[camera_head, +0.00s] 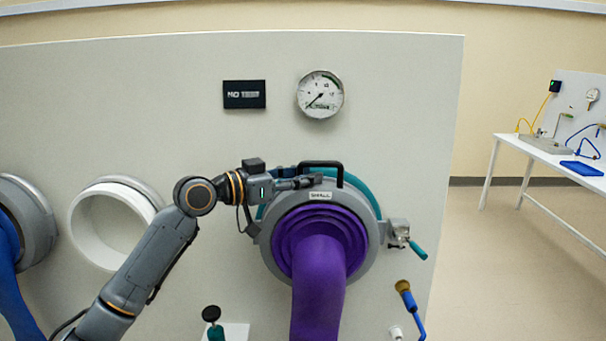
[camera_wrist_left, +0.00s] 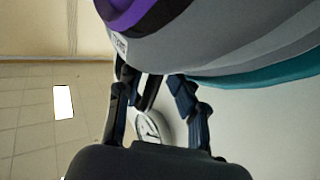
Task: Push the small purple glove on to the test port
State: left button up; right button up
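The small purple glove (camera_head: 320,265) hangs from a grey ring labelled SMALL (camera_head: 320,196), with a black handle (camera_head: 321,164) on top. The ring faces the test port, whose teal rim (camera_head: 362,188) shows behind it; I cannot tell whether they are flush. My left gripper (camera_head: 308,181) is at the ring's top, by the handle. In the left wrist view its two fingers (camera_wrist_left: 152,80) stand apart, with the black handle (camera_wrist_left: 150,93) between them. The grey ring (camera_wrist_left: 230,45) and teal rim (camera_wrist_left: 270,80) fill that view's top. My right gripper is not in view.
A latch with a teal lever (camera_head: 417,249) is right of the port. A gauge (camera_head: 320,95) and black display (camera_head: 244,94) are above. An empty white port (camera_head: 112,222) and a blue glove (camera_head: 12,280) are left. A white bench (camera_head: 550,150) stands far right.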

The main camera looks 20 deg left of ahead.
pick_arm(q)
jog(key=v, duration=1.2)
jog(key=shift+r, duration=0.15)
